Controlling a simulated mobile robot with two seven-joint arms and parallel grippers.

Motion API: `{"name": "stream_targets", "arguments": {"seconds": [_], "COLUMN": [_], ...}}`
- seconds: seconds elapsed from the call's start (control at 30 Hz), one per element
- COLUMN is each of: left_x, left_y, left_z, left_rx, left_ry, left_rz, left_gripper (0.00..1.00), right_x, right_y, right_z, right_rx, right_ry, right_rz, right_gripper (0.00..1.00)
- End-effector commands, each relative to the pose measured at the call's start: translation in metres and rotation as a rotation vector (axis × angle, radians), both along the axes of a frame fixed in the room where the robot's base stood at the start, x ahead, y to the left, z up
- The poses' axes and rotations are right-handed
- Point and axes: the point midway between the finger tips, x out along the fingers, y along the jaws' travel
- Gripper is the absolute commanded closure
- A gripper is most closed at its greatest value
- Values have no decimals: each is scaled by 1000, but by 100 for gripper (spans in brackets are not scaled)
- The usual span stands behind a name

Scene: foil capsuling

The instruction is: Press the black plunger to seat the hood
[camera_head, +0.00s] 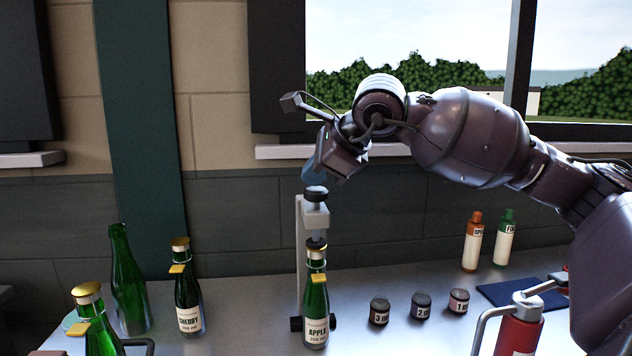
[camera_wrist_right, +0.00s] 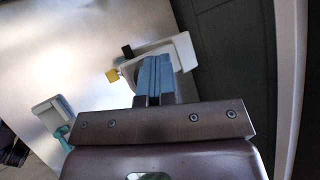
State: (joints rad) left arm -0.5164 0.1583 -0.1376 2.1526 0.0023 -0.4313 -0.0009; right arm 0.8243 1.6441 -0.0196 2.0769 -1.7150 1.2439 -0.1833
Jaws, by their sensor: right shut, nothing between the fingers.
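The black plunger (camera_head: 316,193) is a dark round knob on top of a white press stand (camera_head: 301,240). The green APPLE bottle (camera_head: 315,295) stands upright under the press head, with a dark hood (camera_head: 316,244) at its mouth and a gold tag on its neck. My right gripper (camera_head: 313,174) is shut and empty, its blue fingers pointing down just above the plunger; I cannot tell whether they touch it. In the right wrist view, the shut blue fingers (camera_wrist_right: 153,80) lie over the white stand (camera_wrist_right: 184,50) and hide the plunger. My left gripper is out of view.
Several small dark pots (camera_head: 421,306), two small bottles (camera_head: 473,242), a blue mat (camera_head: 515,293) and a red bottle (camera_head: 518,335) are right. A window is behind.

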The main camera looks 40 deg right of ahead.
Motion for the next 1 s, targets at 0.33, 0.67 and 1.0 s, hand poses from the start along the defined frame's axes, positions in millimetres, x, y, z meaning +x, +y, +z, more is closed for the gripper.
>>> {"name": "stream_targets", "arguments": {"seconds": [0.33, 0.67, 1.0], "left_x": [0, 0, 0], "left_y": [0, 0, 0], "left_z": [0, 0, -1], "left_rx": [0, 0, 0], "left_ry": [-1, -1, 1], "left_rz": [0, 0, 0], "left_gripper": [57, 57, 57], "right_x": [0, 0, 0], "right_y": [0, 0, 1], "right_z": [-6, -12, -18], "right_rx": [0, -1, 0], "right_ry": [6, 11, 20], "right_rz": [-1, 0, 2], "right_gripper": [100, 100, 100]}}
